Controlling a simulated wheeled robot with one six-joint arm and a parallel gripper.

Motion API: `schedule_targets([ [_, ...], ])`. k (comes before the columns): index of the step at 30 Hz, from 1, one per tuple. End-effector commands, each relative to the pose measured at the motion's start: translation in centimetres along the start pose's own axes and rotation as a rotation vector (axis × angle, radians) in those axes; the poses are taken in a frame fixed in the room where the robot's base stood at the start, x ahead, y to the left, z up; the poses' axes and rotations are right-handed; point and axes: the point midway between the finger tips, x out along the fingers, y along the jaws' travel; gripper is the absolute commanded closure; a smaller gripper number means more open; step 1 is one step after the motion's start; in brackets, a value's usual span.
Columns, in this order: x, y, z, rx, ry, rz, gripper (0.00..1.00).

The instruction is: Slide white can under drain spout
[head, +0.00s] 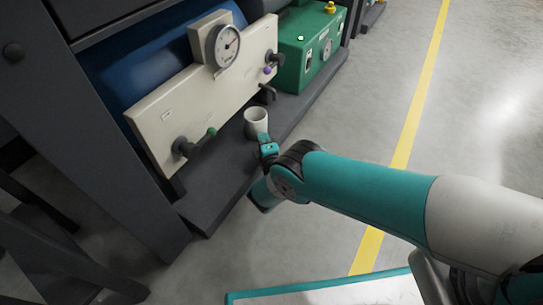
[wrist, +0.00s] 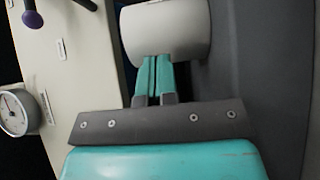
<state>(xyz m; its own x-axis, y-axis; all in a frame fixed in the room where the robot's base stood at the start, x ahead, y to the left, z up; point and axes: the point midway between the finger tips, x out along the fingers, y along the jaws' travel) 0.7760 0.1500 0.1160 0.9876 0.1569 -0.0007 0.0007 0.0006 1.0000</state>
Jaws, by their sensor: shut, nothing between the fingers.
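The white can (head: 256,122) stands upright on the dark ledge in front of the cream panel. The drain spout, a dark fitting (head: 267,93) low on the panel, is just behind and to the right of the can. My gripper (head: 266,140) is at the can's near side, with its fingers closed and empty. In the wrist view the shut teal fingertips (wrist: 153,60) meet or nearly meet the side of the can (wrist: 165,30); I cannot tell if they touch. The can's far side is hidden.
The cream panel (head: 205,95) carries a round gauge (head: 227,45), a green-tipped valve (head: 195,143) and a purple-tipped valve (head: 271,65). A green box (head: 308,45) stands on the ledge (head: 215,190) beyond.

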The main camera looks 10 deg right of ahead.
Motion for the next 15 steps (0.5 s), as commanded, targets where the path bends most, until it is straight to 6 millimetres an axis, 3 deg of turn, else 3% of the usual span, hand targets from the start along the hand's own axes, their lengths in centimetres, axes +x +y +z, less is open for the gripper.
schedule_targets([
  [9,-7.2,0.6,0.2,-0.003,-0.003,-0.003,1.00],
  [15,-9.6,0.2,0.2,-0.001,-0.004,-0.001,1.00],
])
